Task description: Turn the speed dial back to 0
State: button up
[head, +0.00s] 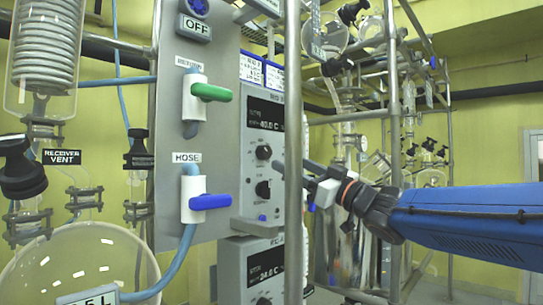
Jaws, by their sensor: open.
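A grey control box (244,205) with a dark panel shows a display reading about 40.0 C. It carries two black dials, an upper one (263,152) and a lower one (263,188). Their labels are too small to read, so I cannot tell which is the speed dial or where its pointer stands. My gripper (308,185) reaches in from the right, level with the lower dial. It is open, with nothing seen between its fingers.
A second box (232,265) below reads about 24.0 C. Left of the boxes, a grey panel (170,100) carries a green-handled valve (210,92) and a blue-handled valve (210,201). Glassware stands at the left, and glassware on metal rods stands behind my arm.

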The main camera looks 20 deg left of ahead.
aim_at(268, 152)
jog(key=x, duration=0.7)
jog(key=shift+w+a+r, duration=0.1)
jog(key=shift+a, duration=0.25)
jog(key=shift+c, duration=0.5)
jog(key=c, duration=0.9)
